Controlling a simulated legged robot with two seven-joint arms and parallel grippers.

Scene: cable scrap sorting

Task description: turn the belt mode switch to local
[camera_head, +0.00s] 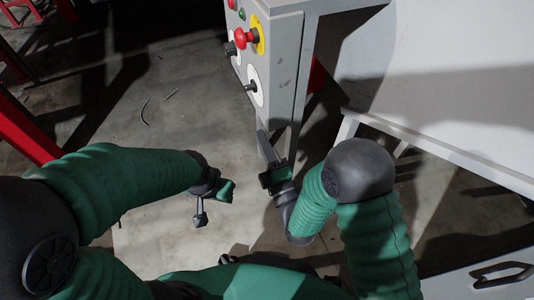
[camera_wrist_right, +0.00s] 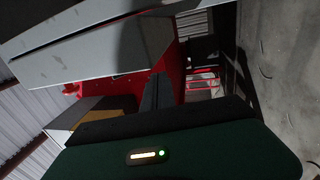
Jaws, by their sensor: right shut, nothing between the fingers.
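A grey control box (camera_head: 273,70) stands at top centre in the head view. Its left-facing panel carries a black knob (camera_head: 230,48) and, lower down, another black knob (camera_head: 250,87) on a white round plate. I cannot read the labels, so I cannot tell which is the belt mode switch or how it is set. My right gripper (camera_head: 263,138) is shut and empty, below the box and apart from both knobs. Its fingers also show in the right wrist view (camera_wrist_right: 156,92). My left gripper (camera_head: 200,218) hangs over the floor to the left; its finger opening is unclear.
A red mushroom button (camera_head: 245,37) on a yellow ring sits close above the lower knob. A pale sloped surface (camera_head: 450,95) lies to the right. Red frame parts (camera_head: 25,125) stand at the left. Bare floor (camera_head: 165,110) lies left of the box.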

